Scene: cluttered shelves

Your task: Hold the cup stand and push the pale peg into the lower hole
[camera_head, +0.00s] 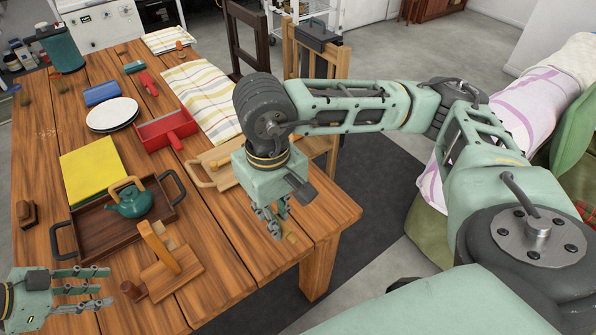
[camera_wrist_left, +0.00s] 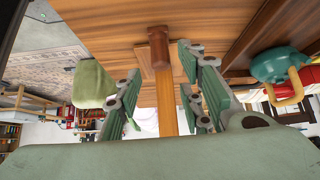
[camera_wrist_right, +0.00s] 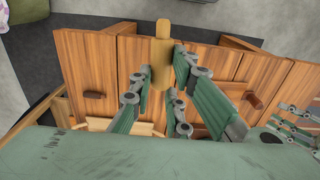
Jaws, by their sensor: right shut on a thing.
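The cup stand is wooden, with a flat base (camera_head: 178,277) and a pale post (camera_head: 158,247), at the table's near edge. My left gripper (camera_head: 108,287) is open and points at the stand from the left. In the left wrist view, its fingers lie on either side of the stand's post (camera_wrist_left: 166,108), apart from it. My right gripper (camera_head: 272,226) is shut on the pale peg (camera_wrist_right: 162,52), over the table's right end. The lower hole is not discernible.
A dark tray (camera_head: 90,242) with a green teapot (camera_head: 130,203) stands just behind the stand. The table is clear between the stand and my right gripper.

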